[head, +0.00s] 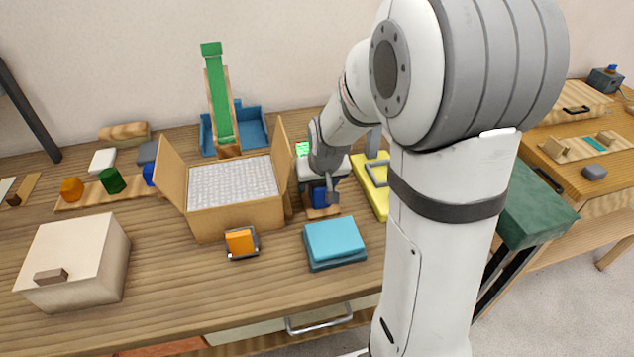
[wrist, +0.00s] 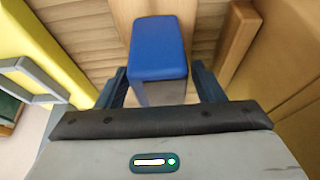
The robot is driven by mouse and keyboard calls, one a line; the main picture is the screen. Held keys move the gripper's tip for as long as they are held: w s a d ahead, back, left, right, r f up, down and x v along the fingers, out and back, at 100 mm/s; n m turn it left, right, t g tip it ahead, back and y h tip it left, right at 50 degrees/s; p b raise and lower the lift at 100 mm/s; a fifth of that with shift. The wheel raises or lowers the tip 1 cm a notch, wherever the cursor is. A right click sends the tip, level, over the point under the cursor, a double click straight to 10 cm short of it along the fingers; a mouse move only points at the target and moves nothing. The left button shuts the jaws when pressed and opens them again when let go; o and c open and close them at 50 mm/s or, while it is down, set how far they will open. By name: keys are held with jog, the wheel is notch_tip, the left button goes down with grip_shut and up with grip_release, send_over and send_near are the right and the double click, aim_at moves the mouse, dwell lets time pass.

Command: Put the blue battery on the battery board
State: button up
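The blue battery (wrist: 158,50) is a block with a blue upper part and a grey lower part. It lies between my gripper's two dark fingers (wrist: 158,85) in the wrist view. The fingertips are close against its sides; whether they press on it I cannot tell. In the head view the blue battery (head: 320,197) shows just below my gripper (head: 322,186), above a small wooden piece (head: 322,212). My gripper hides much of this spot, and I cannot tell whether the piece is the battery board or whether the battery touches it.
An open box (head: 235,218) stands close left of my gripper. A yellow case (head: 377,195) with a grey handle is on its right. A teal block (head: 334,240) and an orange block in a holder (head: 240,243) lie nearer the front. The table's front left is clear beside a cream box (head: 80,257).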

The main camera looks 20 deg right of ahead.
jog(key=shift+r, duration=0.15)
jog(key=shift+r, duration=0.2)
jog(key=v, duration=1.1)
jog(key=s+g, duration=0.2)
jog(key=s, duration=1.5)
jog(key=shift+a+f+p, duration=0.4)
jog(key=shift+a, duration=0.05)
jog(key=shift+s+r+p, duration=0.1)
jog(key=shift+r+p, duration=0.4)
jog(key=shift+r, duration=0.05)
